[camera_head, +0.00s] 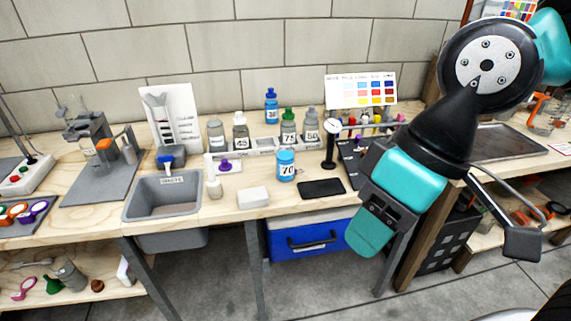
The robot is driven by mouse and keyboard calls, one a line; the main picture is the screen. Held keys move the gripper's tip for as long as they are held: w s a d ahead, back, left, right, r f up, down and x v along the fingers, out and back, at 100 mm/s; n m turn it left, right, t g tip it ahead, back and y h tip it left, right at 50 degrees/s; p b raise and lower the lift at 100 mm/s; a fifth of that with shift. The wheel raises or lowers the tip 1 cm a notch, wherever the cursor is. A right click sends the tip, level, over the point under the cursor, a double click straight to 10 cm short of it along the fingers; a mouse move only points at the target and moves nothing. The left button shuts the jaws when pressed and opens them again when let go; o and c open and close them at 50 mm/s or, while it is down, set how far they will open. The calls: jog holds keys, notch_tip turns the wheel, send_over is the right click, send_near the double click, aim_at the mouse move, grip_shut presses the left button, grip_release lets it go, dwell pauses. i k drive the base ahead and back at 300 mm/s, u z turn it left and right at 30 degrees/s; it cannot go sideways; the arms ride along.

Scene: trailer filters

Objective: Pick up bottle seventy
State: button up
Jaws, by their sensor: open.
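Bottle seventy (286,158) is a blue bottle with a white label reading 70. It stands upright near the middle of the wooden bench, in front of the grey bottle rack. My gripper (425,195) is at the right, in front of the bench. It is spread wide open, with one finger to the left and the other out to the right. Nothing shows between its fingers. It is to the right of bottle seventy and apart from it. My gripper and arm hide part of the bench's right side.
Bottles marked 45 (241,143), 75 (288,138) and 50 (312,135) stand behind. A blue bottle (271,112) is at the back. A white block (253,197) and black pad (322,188) lie near the front edge. A grey basin (163,205) is left.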

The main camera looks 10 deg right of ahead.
aim_at(284, 156)
jog(key=u, duration=0.45)
jog(key=k, duration=0.55)
jog(key=u, duration=1.05)
jog(key=i, duration=0.9)
jog(key=z, duration=0.75)
jog(key=i, duration=0.85)
jog(key=z, duration=0.8)
